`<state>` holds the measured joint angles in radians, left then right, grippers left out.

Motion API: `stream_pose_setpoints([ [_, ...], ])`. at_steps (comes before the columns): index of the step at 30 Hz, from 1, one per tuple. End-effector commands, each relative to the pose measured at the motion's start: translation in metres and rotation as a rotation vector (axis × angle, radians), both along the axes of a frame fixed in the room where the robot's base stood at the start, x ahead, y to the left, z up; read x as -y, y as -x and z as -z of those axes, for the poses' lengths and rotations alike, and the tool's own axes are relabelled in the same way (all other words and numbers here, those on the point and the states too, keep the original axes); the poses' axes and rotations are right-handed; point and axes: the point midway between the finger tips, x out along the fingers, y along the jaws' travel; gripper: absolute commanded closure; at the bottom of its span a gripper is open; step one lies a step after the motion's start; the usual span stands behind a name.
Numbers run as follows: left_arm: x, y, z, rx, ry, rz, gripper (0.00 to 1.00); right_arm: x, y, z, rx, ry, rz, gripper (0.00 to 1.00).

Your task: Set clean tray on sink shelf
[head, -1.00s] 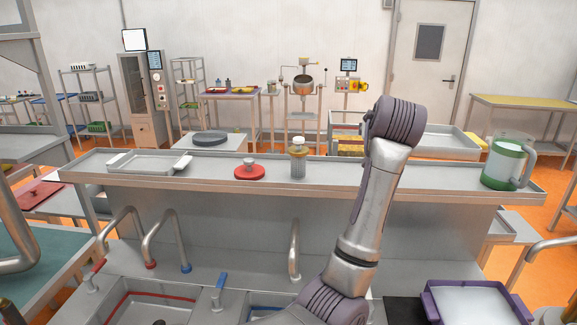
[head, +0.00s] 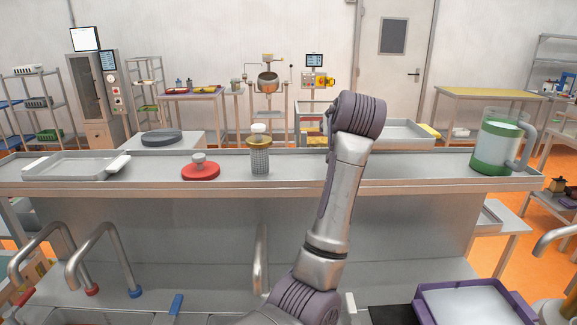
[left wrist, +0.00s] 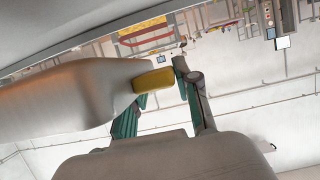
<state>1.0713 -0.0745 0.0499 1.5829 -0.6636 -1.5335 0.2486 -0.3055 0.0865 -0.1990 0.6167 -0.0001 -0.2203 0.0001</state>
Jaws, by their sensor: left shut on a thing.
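The sink shelf (head: 400,184) is a long metal ledge above the sinks. A silver tray (head: 72,165) with pale handles lies flat on its left end. A second shallow metal tray (head: 402,134) with a yellow piece at its right corner shows behind the shelf, partly hidden by my arm. An arm of mine rises from the bottom middle, and its gripper is hidden in the head view. In the left wrist view, my left gripper (left wrist: 160,98) has its teal-padded fingers around the yellow end (left wrist: 153,80) of a large pale thing; I cannot tell whether that is a tray. My right gripper is not in view.
On the shelf stand a red lid with knob (head: 201,167), a perforated cylinder (head: 260,155) and a green-banded jug (head: 497,144). Curved faucets (head: 98,240) rise below. A purple-rimmed bin (head: 470,303) is at lower right. The shelf's stretch between cylinder and jug looks free.

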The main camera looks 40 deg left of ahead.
Motion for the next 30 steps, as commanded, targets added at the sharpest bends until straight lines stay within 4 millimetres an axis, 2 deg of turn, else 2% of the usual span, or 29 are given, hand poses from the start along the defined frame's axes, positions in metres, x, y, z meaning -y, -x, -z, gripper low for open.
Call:
stream_pose_setpoints([
  [3,0.000,0.000,0.018,-0.001,-0.001,-0.001,1.00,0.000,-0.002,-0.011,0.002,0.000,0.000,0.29],
  [8,0.000,0.001,0.034,0.004,0.000,-0.001,1.00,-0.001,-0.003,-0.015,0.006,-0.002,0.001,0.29],
  [15,0.000,0.001,0.068,0.001,-0.001,-0.001,1.00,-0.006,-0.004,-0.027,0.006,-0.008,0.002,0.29],
  [24,0.000,0.001,0.076,0.005,-0.001,0.000,1.00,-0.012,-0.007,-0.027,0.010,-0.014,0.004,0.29],
  [25,0.000,0.001,0.077,0.001,-0.001,0.000,0.67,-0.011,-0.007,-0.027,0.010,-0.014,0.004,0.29],
  [29,0.000,0.001,0.077,0.001,0.000,0.000,0.45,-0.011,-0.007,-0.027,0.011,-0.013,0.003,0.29],
  [30,0.000,0.001,0.077,0.001,0.000,0.000,0.43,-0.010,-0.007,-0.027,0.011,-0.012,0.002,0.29],
])
